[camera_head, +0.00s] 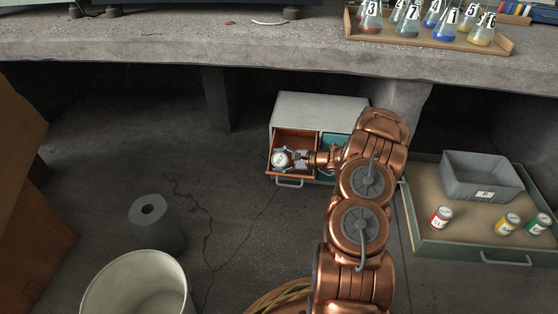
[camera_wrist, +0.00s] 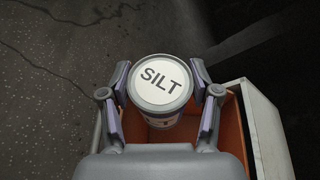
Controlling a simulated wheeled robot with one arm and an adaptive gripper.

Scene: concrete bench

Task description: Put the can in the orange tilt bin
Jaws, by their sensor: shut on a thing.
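My gripper (camera_head: 301,158) is shut on a grey can (camera_head: 281,159) with a white lid label. In the wrist view my gripper's fingers (camera_wrist: 160,90) sit on either side of the can, and its lid (camera_wrist: 162,78) reads SILT. The orange tilt bin (camera_head: 296,136) is pulled open at the left of a small white cabinet (camera_head: 320,108). The can is over the bin's opening; how far down inside it is, I cannot tell. The bin's orange inner wall (camera_wrist: 236,125) shows beside and below the can in the wrist view.
A teal bin (camera_head: 334,140) is beside the orange one. At right, a shallow drawer (camera_head: 430,185) holds a grey box (camera_head: 483,180) and several cans. A pale bucket (camera_head: 137,290) and a grey roll (camera_head: 157,228) stand at left. The bench (camera_head: 200,52) overhangs behind.

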